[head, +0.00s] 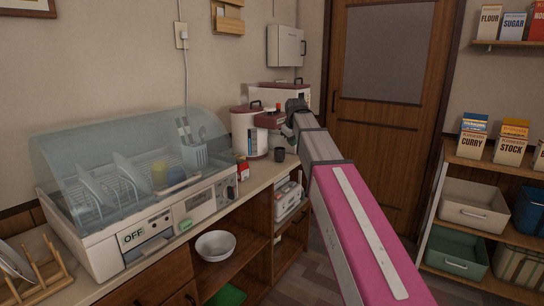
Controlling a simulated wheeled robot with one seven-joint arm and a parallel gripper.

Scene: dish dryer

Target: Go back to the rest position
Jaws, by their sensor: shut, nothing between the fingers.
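My arm reaches in from the lower right of the head view, and its pink and grey links stretch away toward the far end of the counter. My gripper (297,106) is at the far end of the arm, in front of the white canisters with dark red lids. It looks small and dark there, and its fingers are hard to make out. It is shut and empty. Whether it touches the canisters cannot be told.
A wooden rack (35,278) is front left. A door (385,60) and shelves (470,162) stand right.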

